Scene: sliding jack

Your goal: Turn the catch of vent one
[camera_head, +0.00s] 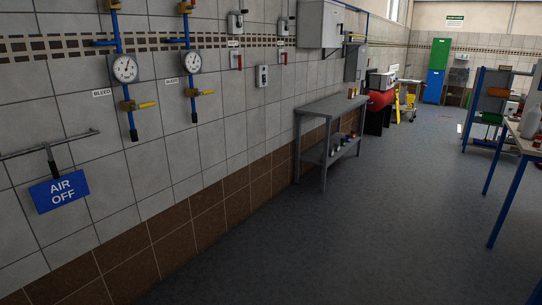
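Nothing in view can be read as "vent one", and I cannot tell which part is its catch. On the tiled wall at the left, two blue pipes carry round gauges, a left one (125,69) and a right one (188,62). Below them are a left yellow lever (142,105) and a right yellow lever (204,92), both sticking out to the right. Small "BLEED" labels are beside the pipes (102,93). A blue "AIR OFF" sign (60,191) hangs from a wall rail (45,145). Neither of my grippers is in view.
Small wall boxes with red handles (236,61) and a grey cabinet (318,24) are further along the wall. A grey metal table (330,106) stands against it. A blue-legged bench (507,178) is at the right. The grey floor (350,230) between is clear.

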